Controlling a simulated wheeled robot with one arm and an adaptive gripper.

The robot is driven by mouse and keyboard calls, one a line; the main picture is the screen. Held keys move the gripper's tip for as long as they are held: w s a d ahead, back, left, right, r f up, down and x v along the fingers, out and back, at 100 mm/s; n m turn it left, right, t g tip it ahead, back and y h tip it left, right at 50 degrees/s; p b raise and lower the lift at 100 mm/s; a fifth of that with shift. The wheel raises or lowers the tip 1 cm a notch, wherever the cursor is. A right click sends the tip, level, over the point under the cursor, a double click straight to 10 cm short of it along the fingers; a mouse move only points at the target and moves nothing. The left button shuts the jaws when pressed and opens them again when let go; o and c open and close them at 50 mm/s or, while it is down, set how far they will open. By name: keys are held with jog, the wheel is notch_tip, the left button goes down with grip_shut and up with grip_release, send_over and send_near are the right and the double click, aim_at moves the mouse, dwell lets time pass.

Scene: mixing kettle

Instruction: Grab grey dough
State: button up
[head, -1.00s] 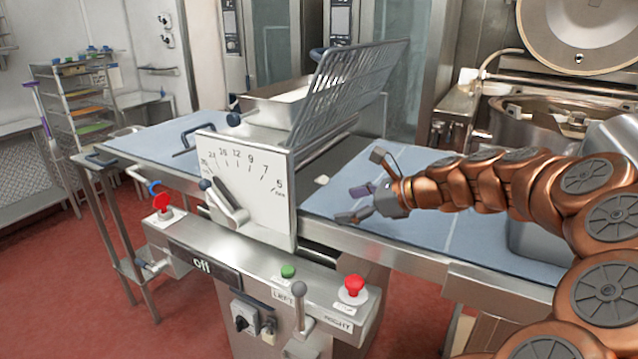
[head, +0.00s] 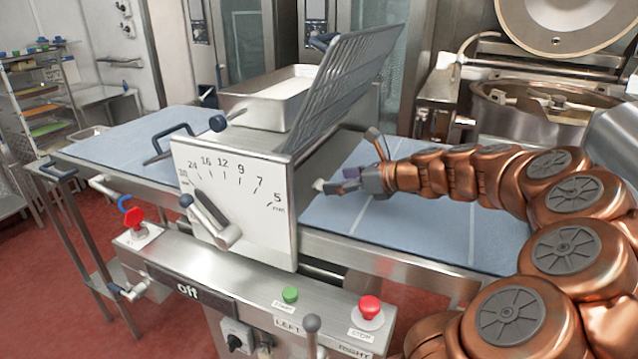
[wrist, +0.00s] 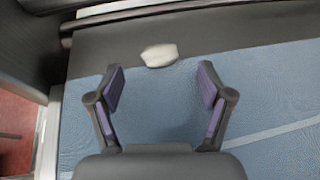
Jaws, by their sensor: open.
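The grey dough (wrist: 159,55) is a small pale lump. In the wrist view it lies by the edge of the blue belt, just beyond my fingertips and roughly centred between them. In the head view the dough (head: 319,185) shows as a small whitish spot beside the sheeter's housing, at the tips of my fingers. My gripper (wrist: 160,85) is open, with purple pads facing each other and nothing between them. In the head view my gripper (head: 338,182) is low over the right belt and points left toward the machine.
The dough sheeter's dial panel (head: 235,205) and raised wire guard (head: 345,85) stand left of my gripper. The blue belt (head: 420,220) is clear around it. A control bar with a red stop button (head: 370,307) runs along the front. A mixing kettle (head: 530,115) stands behind right.

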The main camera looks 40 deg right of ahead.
aim_at(322, 182)
jog(key=shift+p+x, duration=0.85)
jog(key=shift+x, duration=1.7)
jog(key=c, duration=1)
